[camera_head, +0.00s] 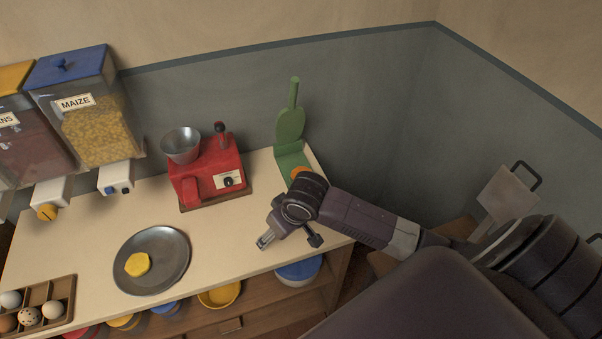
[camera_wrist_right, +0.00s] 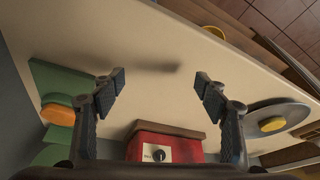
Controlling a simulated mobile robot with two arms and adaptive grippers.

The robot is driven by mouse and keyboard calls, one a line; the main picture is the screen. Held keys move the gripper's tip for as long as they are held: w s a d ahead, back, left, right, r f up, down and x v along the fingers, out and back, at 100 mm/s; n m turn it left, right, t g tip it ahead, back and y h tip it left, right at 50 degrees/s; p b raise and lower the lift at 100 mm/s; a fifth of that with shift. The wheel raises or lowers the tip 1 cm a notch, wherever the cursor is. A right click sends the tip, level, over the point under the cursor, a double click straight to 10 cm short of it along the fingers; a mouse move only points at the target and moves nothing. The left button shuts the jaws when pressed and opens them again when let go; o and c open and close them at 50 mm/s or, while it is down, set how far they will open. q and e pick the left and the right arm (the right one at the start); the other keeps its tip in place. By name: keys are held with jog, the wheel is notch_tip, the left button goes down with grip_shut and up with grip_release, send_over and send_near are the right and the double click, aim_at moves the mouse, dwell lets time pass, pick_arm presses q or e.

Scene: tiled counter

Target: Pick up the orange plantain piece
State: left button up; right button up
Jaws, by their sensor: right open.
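The orange plantain piece (camera_head: 299,172) lies on the green press (camera_head: 290,128) at the back right of the counter, partly hidden behind my right arm in the head view. In the right wrist view the orange piece (camera_wrist_right: 58,113) shows at the left, on the green press (camera_wrist_right: 62,80), outside the fingers. My right gripper (camera_head: 265,241) is above the counter's front right part, in front of the press and apart from it. In the right wrist view its two fingers (camera_wrist_right: 160,88) are spread with nothing between them. My left gripper is not in view.
A red machine (camera_head: 207,172) with a metal bowl stands left of the press. A grey plate (camera_head: 173,275) holds a yellow piece (camera_head: 138,264). Dispensers (camera_head: 88,115) and an egg tray (camera_head: 62,287) are at left.

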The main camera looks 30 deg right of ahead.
aim_at(302, 174)
jog(key=shift+m+h, duration=0.5)
jog(key=shift+m, duration=0.4)
jog(key=w+d+r, duration=0.1)
jog(key=w+d, duration=0.1)
jog(key=w+d+r, duration=0.1)
jog(key=w+d, duration=0.1)
jog(key=d, duration=0.1)
jog(key=w+d+r, duration=0.1)
jog(key=w+d, duration=0.1)
jog(key=shift+w+d+r, duration=0.1)
jog(key=shift+w+d, duration=0.05)
jog(key=shift+w, duration=0.1)
jog(key=w+d+r+m+h, duration=0.1)
jog(key=w+d+r+m, duration=0.3)
jog(key=d, duration=0.5)
jog(key=shift+n, duration=0.6)
jog(key=p+x, duration=0.2)
jog(key=x, duration=0.4)
jog(key=shift+w+a, duration=0.1)
jog(key=shift+w, duration=0.1)
jog(key=shift+w+f, duration=0.2)
jog(key=shift+f, duration=0.35)
jog(key=c, duration=1.2)
jog(key=shift+r, duration=0.15)
jog(key=shift+c, duration=0.2)
